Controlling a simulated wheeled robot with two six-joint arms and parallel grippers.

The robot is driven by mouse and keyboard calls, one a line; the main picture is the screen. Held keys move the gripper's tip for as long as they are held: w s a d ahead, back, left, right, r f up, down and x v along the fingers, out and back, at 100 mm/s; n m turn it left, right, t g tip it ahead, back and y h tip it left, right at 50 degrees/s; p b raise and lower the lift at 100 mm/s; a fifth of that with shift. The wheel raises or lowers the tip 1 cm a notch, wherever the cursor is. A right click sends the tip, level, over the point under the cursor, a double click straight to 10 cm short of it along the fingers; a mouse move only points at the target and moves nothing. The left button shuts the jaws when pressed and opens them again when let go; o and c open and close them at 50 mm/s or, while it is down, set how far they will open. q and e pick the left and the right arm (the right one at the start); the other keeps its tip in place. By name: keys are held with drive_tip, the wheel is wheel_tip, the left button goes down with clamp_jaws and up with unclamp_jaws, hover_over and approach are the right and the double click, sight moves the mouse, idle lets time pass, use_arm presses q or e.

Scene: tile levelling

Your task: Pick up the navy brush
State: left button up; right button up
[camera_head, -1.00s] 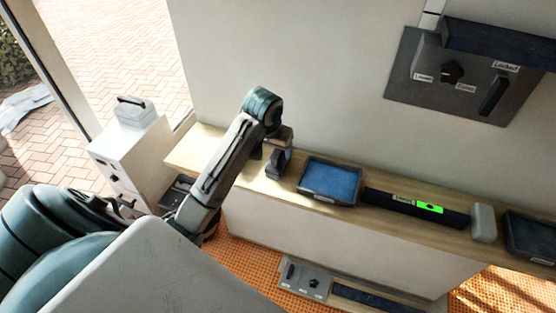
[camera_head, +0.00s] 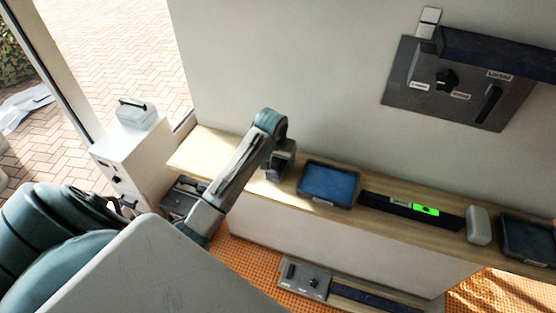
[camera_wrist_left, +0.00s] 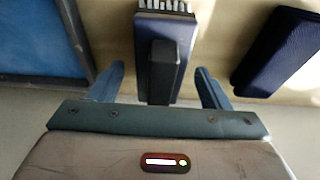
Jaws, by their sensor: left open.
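The navy brush (camera_wrist_left: 165,28) is in the left wrist view, with pale bristles at its top edge and a dark handle block along its middle. My left gripper (camera_wrist_left: 160,72) is open, with one blue finger on each side of the brush and gaps between. In the head view my left gripper (camera_head: 280,162) is over the wooden shelf, left of the blue tray. I cannot make out the brush there; the gripper and arm cover that spot. My right gripper is not in view.
The shelf (camera_head: 365,225) also holds a blue tray (camera_head: 328,182), a dark level with a green window (camera_head: 410,208) and a grey block (camera_head: 478,225). A navy block (camera_wrist_left: 280,50) lies right of the brush in the wrist view. A wall panel (camera_head: 455,85) hangs above.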

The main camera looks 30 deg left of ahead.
use_arm(q)
drive_tip(key=shift+w+f, duration=0.1)
drive_tip(key=shift+f, duration=0.45)
drive_tip(key=c, duration=1.2)
drive_tip(key=shift+c, duration=0.2)
drive_tip(key=shift+r, duration=0.15)
